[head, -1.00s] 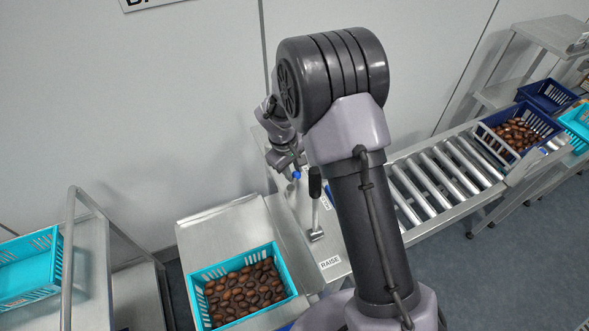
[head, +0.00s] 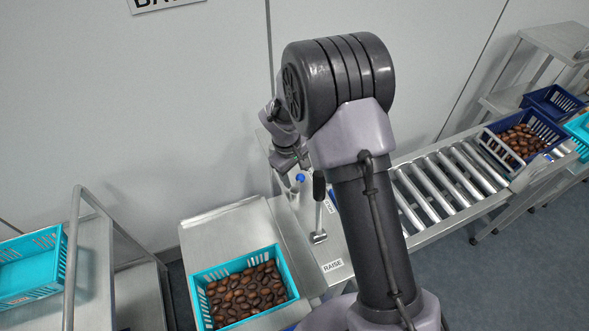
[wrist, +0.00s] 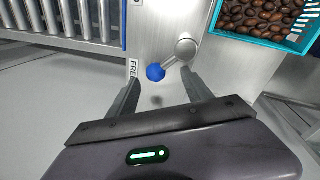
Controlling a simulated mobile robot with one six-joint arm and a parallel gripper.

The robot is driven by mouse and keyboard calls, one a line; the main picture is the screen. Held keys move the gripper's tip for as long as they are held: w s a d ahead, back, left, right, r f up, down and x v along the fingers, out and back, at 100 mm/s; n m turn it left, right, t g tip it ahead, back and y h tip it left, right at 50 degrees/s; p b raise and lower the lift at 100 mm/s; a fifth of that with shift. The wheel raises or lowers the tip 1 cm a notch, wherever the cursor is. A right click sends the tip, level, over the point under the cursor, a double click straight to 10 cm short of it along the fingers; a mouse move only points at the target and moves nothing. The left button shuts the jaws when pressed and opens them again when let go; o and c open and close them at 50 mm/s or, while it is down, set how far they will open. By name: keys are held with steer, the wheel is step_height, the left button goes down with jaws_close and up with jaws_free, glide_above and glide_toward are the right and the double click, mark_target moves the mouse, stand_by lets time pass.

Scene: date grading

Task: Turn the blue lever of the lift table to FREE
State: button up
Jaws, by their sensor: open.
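The blue lever's round blue knob (wrist: 155,72) shows in the wrist view, on a short metal arm running down-left from a round pivot (wrist: 186,48). A label (wrist: 133,72), partly hidden and reading "FRE", lies just left of the knob. My gripper (wrist: 161,78) is open, one finger on each side of the knob's line, tips close to it; I see no clear contact. In the head view the blue knob (head: 300,178) shows just below my gripper (head: 291,163). The lift table (head: 213,232) is beside it.
A black-handled lever (head: 319,190) stands close right of the knob, with a "RAISE" label (head: 333,266) nearby. A turquoise crate (head: 284,264) of dates sits on the lift table. A roller conveyor (head: 440,184) runs off to the right.

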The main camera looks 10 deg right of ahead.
step_height(320, 180, up, 17)
steer(key=s+a+p, duration=0.1)
steer(key=a+p, duration=0.1)
steer(key=p, duration=0.1)
steer(key=shift+s+a, duration=0.4)
